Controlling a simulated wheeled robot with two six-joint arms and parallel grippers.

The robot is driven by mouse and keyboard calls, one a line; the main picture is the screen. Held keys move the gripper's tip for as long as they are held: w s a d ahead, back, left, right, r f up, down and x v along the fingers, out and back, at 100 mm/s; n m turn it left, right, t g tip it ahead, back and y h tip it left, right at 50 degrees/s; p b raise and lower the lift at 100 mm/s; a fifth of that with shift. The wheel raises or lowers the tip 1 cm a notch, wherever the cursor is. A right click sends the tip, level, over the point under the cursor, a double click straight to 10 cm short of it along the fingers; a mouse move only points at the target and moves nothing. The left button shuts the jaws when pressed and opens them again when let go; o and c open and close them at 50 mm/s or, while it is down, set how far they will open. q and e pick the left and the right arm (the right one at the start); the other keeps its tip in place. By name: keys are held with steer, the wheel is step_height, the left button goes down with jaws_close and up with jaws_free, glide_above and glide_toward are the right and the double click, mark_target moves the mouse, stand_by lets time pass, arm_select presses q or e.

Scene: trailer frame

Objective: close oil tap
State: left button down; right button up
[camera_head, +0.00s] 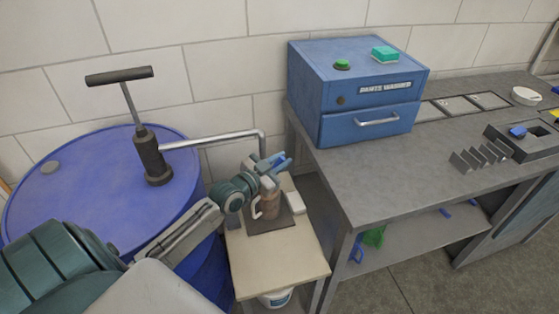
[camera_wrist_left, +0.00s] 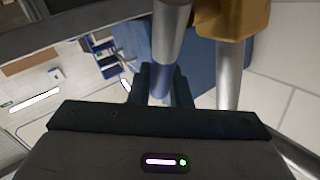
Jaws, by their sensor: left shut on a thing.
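The oil tap sits at the end of the bent metal pipe (camera_head: 215,139) that runs right from the hand pump (camera_head: 151,155) on the blue drum (camera_head: 75,195). My left gripper (camera_head: 274,168) is at the pipe's down-turned end and hides most of the tap. In the left wrist view, a silver tap handle (camera_wrist_left: 171,35) runs down between the fingers (camera_wrist_left: 160,84), and the gripper is shut on it. A brass-coloured tap body (camera_wrist_left: 232,18) and another metal tube (camera_wrist_left: 229,75) show beside it. My right gripper is not in view.
A grey workbench (camera_head: 385,165) with a blue parts washer (camera_head: 345,85) stands to the right.

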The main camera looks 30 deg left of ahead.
arm_select(q)
steer(key=shift+w+d+f+m+g+p, duration=0.15)
steer(key=shift+w+d+m+g+p, duration=0.2)
steer(key=shift+g+p, duration=0.4)
step_height(320, 180, down, 6)
steer(key=w+d+m+g+y+p, duration=0.1)
steer(key=m+g+y+p, duration=0.2)
steer(key=g+p, duration=0.5)
steer(key=y+p, duration=0.1)
steer(key=p, duration=0.2)
steer(key=shift+w+d, duration=0.2)
steer(key=shift+w, duration=0.15)
steer(key=shift+m, duration=0.25)
steer(key=c, duration=1.3)
jaws_free()
steer(key=shift+c, duration=0.2)
steer(key=b+v, duration=0.2)
steer(key=v, duration=0.8)
steer(key=shift+s+r, duration=0.25)
